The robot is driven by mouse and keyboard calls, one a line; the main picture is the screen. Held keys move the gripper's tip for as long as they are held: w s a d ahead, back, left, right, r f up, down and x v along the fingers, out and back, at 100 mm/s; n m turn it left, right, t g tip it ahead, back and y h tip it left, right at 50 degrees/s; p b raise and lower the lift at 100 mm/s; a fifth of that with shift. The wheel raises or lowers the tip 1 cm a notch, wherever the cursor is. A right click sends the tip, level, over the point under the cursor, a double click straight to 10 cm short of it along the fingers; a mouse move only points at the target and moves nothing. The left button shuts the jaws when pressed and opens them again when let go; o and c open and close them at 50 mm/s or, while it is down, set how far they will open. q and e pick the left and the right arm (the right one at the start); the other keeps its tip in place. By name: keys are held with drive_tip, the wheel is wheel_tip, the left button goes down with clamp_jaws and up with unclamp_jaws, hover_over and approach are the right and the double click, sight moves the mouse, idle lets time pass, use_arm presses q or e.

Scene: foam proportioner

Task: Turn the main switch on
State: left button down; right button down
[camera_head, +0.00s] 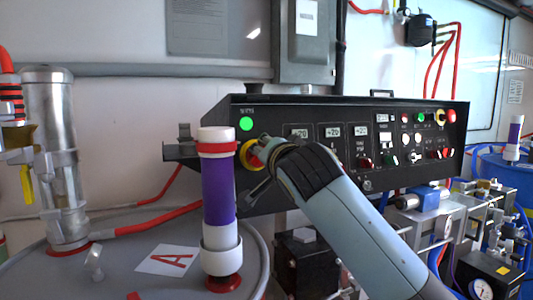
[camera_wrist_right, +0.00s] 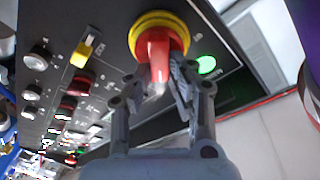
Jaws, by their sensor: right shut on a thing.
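The main switch is a red knob on a yellow ring at the left end of the black control panel. In the head view its yellow ring (camera_head: 248,156) shows beside my gripper, which hides most of the knob. In the right wrist view the red knob (camera_wrist_right: 157,58) points toward the camera. My right gripper (camera_head: 264,156) is at the switch, its two fingers (camera_wrist_right: 158,82) on either side of the red knob and shut on it. A green light (camera_head: 246,123) glows above the switch; it also shows in the wrist view (camera_wrist_right: 206,65). My left gripper is not in view.
The control panel (camera_head: 283,112) carries several displays, knobs and a red button on yellow (camera_head: 439,117). A purple and white cylinder (camera_head: 218,190) stands close left of my right arm. A metal cylinder (camera_head: 52,150) stands farther left. Blue-fitted pump parts (camera_head: 427,198) crowd the lower right.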

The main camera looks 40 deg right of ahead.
drive_tip(key=c, duration=1.2)
unclamp_jaws()
drive_tip(key=v, duration=1.2)
drive_tip(key=shift+f, duration=0.15)
